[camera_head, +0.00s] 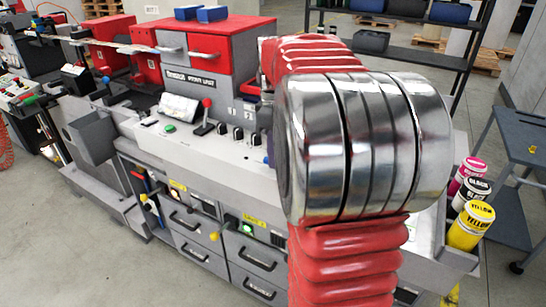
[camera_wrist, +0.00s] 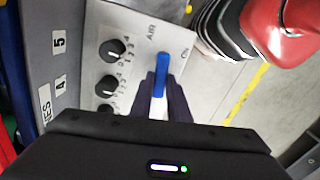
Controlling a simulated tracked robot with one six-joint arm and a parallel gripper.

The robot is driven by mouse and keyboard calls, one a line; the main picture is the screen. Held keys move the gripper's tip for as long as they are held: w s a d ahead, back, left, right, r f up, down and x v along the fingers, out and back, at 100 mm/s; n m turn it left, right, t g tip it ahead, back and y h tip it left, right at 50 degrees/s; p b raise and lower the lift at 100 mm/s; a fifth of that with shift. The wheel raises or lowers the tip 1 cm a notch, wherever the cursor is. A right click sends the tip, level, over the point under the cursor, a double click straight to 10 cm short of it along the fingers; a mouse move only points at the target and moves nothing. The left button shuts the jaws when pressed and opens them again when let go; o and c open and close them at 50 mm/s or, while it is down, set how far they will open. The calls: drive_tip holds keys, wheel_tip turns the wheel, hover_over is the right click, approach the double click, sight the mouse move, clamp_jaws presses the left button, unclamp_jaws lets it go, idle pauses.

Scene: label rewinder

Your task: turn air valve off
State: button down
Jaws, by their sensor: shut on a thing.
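The air valve's blue handle (camera_wrist: 162,62) is on a light grey panel (camera_wrist: 120,22) in the wrist view. The word AIR is printed to its left, and ON is printed to its upper right. My gripper (camera_wrist: 161,86) has its two dark fingers shut on the blue handle, one on each side. In the head view I cannot make out the valve or my gripper; my red and chrome arm covers much of the machine's right side.
Black numbered knobs (camera_wrist: 110,50) sit left of the handle. The label rewinder (camera_head: 200,150) fills the middle of the head view. Ink bottles (camera_head: 470,225) stand at right, near a grey cart (camera_head: 515,150). Bare floor (camera_head: 40,230) lies at front left.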

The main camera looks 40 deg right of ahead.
drive_tip(key=shift+d+m, duration=0.3)
drive_tip(key=shift+m, duration=0.7)
drive_tip(key=c, duration=1.7)
unclamp_jaws()
drive_tip(key=shift+r, duration=0.1)
wheel_tip(320, 180, up, 14)
drive_tip(key=shift+f, duration=0.25)
